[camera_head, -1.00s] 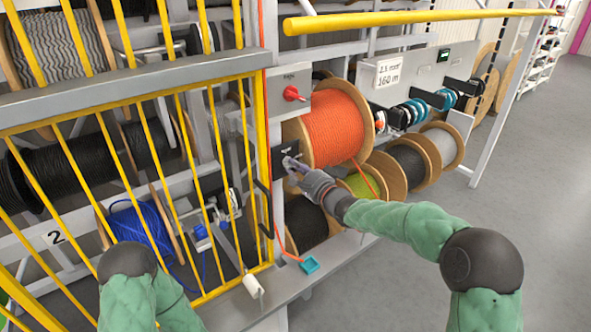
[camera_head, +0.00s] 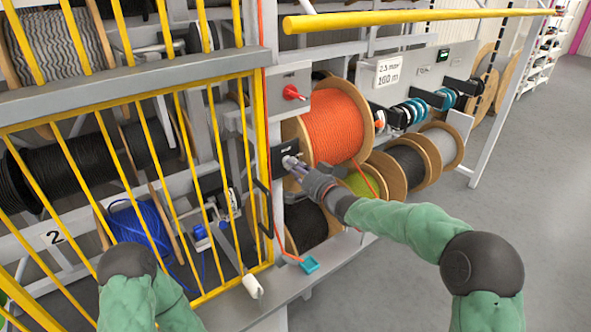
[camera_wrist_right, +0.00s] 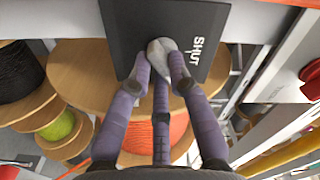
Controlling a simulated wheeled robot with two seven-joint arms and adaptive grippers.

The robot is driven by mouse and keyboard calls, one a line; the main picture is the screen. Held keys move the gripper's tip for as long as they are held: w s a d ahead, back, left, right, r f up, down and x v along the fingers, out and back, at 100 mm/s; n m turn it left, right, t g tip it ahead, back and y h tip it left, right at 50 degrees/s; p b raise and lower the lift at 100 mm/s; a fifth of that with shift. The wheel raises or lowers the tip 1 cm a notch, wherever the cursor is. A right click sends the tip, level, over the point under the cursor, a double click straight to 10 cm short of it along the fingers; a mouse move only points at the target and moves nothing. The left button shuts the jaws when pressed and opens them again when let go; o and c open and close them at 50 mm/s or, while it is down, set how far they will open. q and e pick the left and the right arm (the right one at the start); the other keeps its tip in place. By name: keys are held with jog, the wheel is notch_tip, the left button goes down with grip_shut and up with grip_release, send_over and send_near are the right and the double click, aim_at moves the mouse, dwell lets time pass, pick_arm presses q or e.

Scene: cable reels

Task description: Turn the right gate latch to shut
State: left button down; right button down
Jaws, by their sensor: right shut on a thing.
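The right gate latch is a pale knob (camera_wrist_right: 160,50) on a black plate (camera_wrist_right: 128,22) marked "SHUT" in the right wrist view. In the head view the black plate (camera_head: 279,160) sits on the grey post beside the orange reel. My right gripper (camera_head: 291,163) is at the plate. In the right wrist view its purple fingers (camera_wrist_right: 160,68) are closed around the knob and hide part of it. The knob's exact angle is hard to tell. My left arm shows at the lower left in the head view, but its gripper is out of view.
A yellow barred gate (camera_head: 130,170) stands on the left. The orange cable reel (camera_head: 337,127) is just right of the latch. A red switch (camera_head: 292,92) is above it. A yellow bar (camera_head: 400,19) crosses the top. Grey floor (camera_head: 520,180) is clear at right.

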jog(key=n+b, duration=0.3)
jog(key=n, duration=0.8)
jog(key=shift+b, duration=0.35)
jog(key=c, duration=1.1)
grip_release()
jog(key=shift+d+r, duration=0.1)
jog(key=shift+c, duration=0.2)
jog(key=v, duration=1.2)
